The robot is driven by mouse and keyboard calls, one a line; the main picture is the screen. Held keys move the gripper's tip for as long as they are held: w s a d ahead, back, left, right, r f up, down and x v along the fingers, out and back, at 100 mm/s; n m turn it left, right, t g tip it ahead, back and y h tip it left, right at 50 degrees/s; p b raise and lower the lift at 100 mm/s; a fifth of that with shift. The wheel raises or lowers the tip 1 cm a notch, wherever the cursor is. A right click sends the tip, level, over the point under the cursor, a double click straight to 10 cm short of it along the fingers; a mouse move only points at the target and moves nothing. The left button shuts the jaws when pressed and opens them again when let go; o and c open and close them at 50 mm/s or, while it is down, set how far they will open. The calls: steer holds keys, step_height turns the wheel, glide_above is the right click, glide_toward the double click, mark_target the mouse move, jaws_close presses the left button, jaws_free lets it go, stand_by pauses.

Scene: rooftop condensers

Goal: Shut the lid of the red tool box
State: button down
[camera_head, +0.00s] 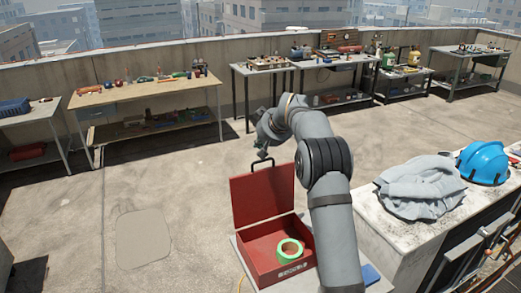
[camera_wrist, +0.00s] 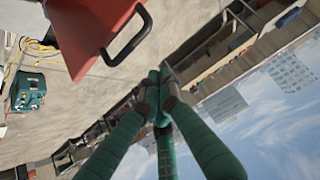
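The red tool box (camera_head: 280,264) stands on a light surface in front of me in the head view. Its lid (camera_head: 262,193) is open and stands roughly upright at the back left of the box. A black handle is on the lid's upper edge. A green ring, like a tape roll (camera_head: 289,249), lies inside the box. My gripper (camera_head: 262,152) is just above the lid's top edge. In the wrist view the green fingers of my gripper (camera_wrist: 162,76) meet at their tips with nothing between them. The lid (camera_wrist: 92,28) and its handle (camera_wrist: 128,38) are to their left, apart from them.
A white-topped counter (camera_head: 377,222) at right carries a grey cloth (camera_head: 420,187) and a blue hard hat (camera_head: 484,162). Work tables with tools (camera_head: 145,92) line the parapet. A teal device (camera_wrist: 28,92) and yellow cable show in the wrist view. Floor left of the box is clear.

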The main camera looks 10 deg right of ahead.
steer(key=shift+s+f+p, duration=0.25)
steer(key=shift+f+p, duration=0.25)
steer(key=shift+f, duration=0.4)
steer(key=shift+s+f+p, duration=0.2)
steer(key=shift+f+p, duration=0.25)
steer(key=shift+f, duration=0.4)
